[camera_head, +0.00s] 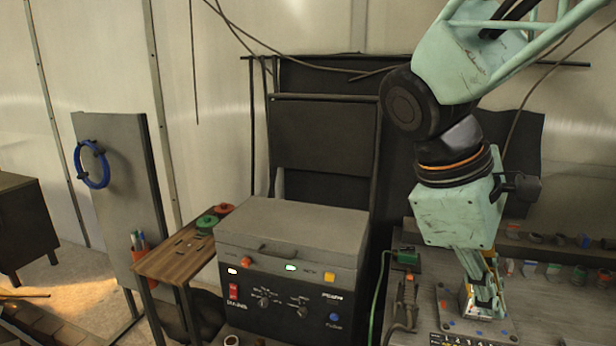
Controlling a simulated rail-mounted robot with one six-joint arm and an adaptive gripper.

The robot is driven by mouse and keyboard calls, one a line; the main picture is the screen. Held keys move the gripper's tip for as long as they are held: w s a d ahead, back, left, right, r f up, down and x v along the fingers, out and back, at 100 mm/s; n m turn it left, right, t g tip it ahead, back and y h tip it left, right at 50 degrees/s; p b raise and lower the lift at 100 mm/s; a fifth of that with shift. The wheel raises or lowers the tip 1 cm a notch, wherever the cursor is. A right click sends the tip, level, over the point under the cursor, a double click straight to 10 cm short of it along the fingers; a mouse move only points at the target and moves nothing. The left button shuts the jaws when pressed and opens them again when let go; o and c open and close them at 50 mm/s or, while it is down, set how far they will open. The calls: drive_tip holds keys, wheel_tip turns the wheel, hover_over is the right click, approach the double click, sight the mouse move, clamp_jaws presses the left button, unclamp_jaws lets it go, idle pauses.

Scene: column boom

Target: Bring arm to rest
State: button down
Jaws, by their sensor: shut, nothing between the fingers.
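My arm comes down from the upper right in the head view, with a pale green boom, a dark round joint and a pale green wrist. My gripper (483,312) points downward at its lower end. Its fingers are shut with nothing between them. It hangs over a grey metal plate (455,318) with small holes on the bench at the lower right. I cannot tell whether the fingertips touch the plate.
A grey control box (290,265) with knobs and lit buttons stands left of my gripper. A wooden side table (172,262) holds red and green round items. Small jars line a shelf (560,258) at right. A panel (120,180) carries a blue ring. Cables hang above.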

drive_tip(key=s+a+r+m+t+y, duration=0.1)
drive_tip(key=s+a+m+t+y, duration=0.3)
drive_tip(key=s+m, duration=0.5)
drive_tip(key=shift+s+a+r+m+y, duration=0.45)
drive_tip(key=shift+s+a, duration=0.7)
drive_tip(key=shift+s, duration=0.7)
